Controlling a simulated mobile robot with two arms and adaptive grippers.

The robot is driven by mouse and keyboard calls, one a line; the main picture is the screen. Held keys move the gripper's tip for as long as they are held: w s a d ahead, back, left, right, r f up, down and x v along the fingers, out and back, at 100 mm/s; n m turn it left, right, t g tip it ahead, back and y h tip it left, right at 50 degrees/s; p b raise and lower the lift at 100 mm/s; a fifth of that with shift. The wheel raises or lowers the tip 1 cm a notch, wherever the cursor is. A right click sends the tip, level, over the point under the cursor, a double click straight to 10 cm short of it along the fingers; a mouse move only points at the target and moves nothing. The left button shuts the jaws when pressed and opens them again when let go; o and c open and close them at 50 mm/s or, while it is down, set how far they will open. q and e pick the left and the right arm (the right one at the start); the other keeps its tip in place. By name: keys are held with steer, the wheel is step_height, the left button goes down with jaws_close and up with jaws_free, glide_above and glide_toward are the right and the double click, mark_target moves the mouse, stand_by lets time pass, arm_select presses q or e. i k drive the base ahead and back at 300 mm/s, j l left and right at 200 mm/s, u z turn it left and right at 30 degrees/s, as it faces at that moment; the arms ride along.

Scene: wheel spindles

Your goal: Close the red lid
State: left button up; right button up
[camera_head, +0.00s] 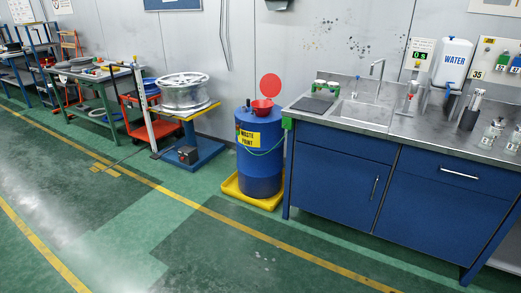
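The round red lid (270,85) stands upright, raised above the red funnel (262,105) on top of a blue drum. The blue drum (259,172) carries a yellow "WASTE PAINT" label (247,138) and a green cord or cable across its front. It stands in a yellow tray (230,186) on the floor. The lid's hinge is too small to make out. Neither of my grippers shows in the head view.
A blue cabinet bench (343,150) with a sink (362,112) stands close on the drum's right. A blue lift table (205,152) holding a silver wheel (186,92) stands to its left. The green floor (190,240) in front is clear.

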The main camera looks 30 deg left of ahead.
mark_target(270, 86)
steer(key=u, duration=0.85)
steer(key=i+j+u, duration=0.5)
steer(key=i+u, duration=0.65)
steer(key=i, duration=3.35)
steer(key=i+z, duration=0.1)
steer(key=i, duration=0.65)
steer(key=i+j, duration=0.15)
steer(key=i, duration=0.65)
steer(key=z, duration=0.45)
steer(key=i+z, duration=0.1)
steer(key=z, duration=0.35)
steer(key=j+z, duration=0.1)
steer(key=z, duration=0.35)
steer(key=i+z, duration=0.1)
steer(key=z, duration=0.3)
steer(key=j+z, duration=0.1)
steer(key=z, duration=0.35)
